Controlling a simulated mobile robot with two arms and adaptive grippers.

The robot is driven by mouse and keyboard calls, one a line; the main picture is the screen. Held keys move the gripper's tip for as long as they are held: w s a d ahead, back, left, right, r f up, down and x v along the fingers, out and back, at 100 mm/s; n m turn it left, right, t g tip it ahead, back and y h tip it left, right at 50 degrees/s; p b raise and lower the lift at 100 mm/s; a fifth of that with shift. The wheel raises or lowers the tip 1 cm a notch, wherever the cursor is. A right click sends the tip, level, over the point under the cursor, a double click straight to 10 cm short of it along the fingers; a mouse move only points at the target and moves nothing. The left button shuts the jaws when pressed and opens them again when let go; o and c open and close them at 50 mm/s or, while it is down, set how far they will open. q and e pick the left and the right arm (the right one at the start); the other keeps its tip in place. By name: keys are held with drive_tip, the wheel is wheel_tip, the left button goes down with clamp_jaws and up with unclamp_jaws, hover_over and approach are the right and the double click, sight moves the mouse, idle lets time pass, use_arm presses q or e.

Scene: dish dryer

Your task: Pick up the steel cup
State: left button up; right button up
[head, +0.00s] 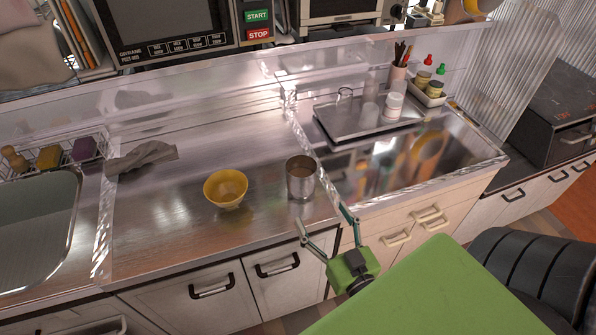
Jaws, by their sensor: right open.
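The steel cup (301,179) stands upright on the steel counter near its front edge, just left of the raised divider. My right gripper (322,222) is in front of the counter edge, below and slightly right of the cup in the picture. Its two fingers are spread apart, with nothing between them, and they do not appear to touch the cup. My left gripper is not in this view.
A yellow bowl (226,188) sits left of the cup, and a grey cloth (142,157) lies further left. A sink (38,235) is at far left. A metal tray (368,122) with a white cup (394,104) is at right. Counter behind the cup is clear.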

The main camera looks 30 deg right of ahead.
approach(296, 171)
drive_tip(key=shift+w+d+p, duration=0.2)
drive_tip(key=shift+w+p, duration=0.3)
drive_tip(key=shift+w, duration=0.45)
drive_tip(key=w, duration=0.2)
drive_tip(key=w+d+p, duration=0.1)
drive_tip(key=w, duration=0.1)
drive_tip(key=shift+w+r, duration=0.15)
drive_tip(key=shift+w, duration=0.35)
drive_tip(key=shift+s, duration=0.1)
drive_tip(key=shift+c, duration=1.1)
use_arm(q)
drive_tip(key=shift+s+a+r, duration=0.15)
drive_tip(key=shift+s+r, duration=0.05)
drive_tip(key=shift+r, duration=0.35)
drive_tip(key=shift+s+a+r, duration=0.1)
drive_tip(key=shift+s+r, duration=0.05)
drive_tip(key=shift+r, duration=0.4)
use_arm(e)
drive_tip(key=c, duration=1.3)
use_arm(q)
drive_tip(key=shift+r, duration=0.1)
use_arm(e)
drive_tip(key=shift+r, duration=0.1)
